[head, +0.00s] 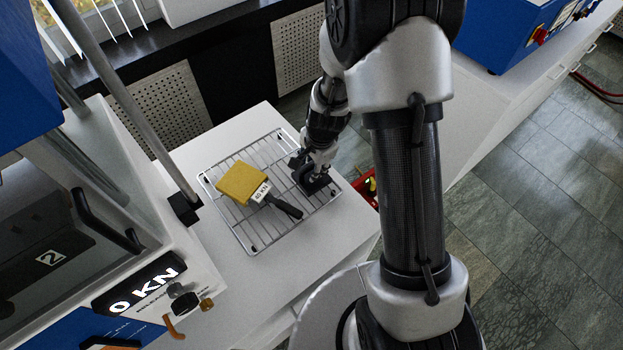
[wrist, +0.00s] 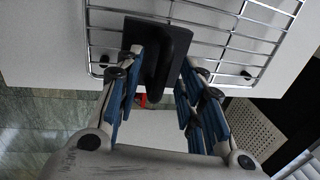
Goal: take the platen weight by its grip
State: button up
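A black plate with an upright grip, which looks like the platen weight (head: 318,186), lies on the wire rack near its right edge in the head view. In the wrist view the same weight (wrist: 158,62) is at the top middle, its grip pointing toward the camera. My gripper (head: 305,166) is right over it. In the wrist view my gripper (wrist: 160,75) is open, with one blue-padded finger on each side of the grip. Small gaps show beside the grip; contact is unclear. The head view hides the fingertips partly.
A yellow block (head: 240,181) with a dark handle (head: 286,206) and a KN label lies on the wire rack (head: 246,236), left of my gripper. The rack stands on a white bench (head: 225,290). A press with a 0 KN display (head: 146,290) is at left.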

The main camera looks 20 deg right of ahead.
jog(key=shift+w+a+f, duration=0.1)
jog(key=shift+w+f, duration=0.1)
jog(key=shift+f, duration=0.65)
jog(key=shift+r, duration=0.1)
grip_shut()
